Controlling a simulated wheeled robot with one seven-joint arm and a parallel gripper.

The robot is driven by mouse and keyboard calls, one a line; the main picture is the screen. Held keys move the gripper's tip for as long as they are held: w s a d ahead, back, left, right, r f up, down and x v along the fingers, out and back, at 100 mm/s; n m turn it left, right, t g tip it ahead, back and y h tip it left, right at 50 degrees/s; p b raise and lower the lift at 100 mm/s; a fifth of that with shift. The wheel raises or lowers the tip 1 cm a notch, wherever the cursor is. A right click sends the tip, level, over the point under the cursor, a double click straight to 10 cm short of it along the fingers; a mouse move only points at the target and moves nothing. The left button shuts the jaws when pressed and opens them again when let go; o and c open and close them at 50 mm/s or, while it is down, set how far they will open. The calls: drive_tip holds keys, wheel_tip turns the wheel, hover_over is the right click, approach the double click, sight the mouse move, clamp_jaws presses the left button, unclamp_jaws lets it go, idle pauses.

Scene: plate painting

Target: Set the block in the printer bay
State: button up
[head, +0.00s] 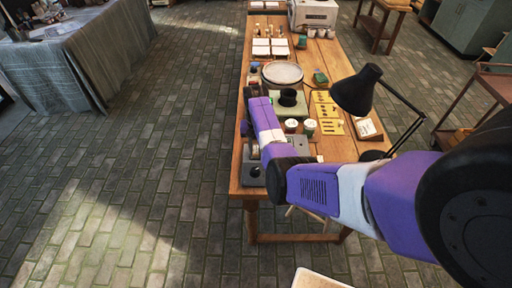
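I cannot make out for certain which thing is the block or the printer bay. A small green and orange piece (320,77) lies on the wooden table (240,180), right of a round pale plate (282,73). A white boxy machine (314,14) stands at the table's far end. My purple arm reaches in from the right and bends over the near left part of the table. Its dark wrist end is near the left edge, beside a black cup on a green-grey base (290,101). My gripper's fingers do not show, so I cannot see whether they hold anything.
A black desk lamp (357,90) leans over the table's right side, close to my arm. A yellow tool board (327,112), small jars (291,126) and white tiles (270,47) crowd the top. The brick floor left of the table is clear.

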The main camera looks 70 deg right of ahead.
sight(256, 149)
drive_tip(key=o, duration=0.4)
drive_tip(key=shift+o, duration=0.2)
wheel_tip(256, 149, up, 12)
drive_tip(key=b, duration=0.1)
drive_tip(key=shift+r, duration=0.15)
idle(0.5)
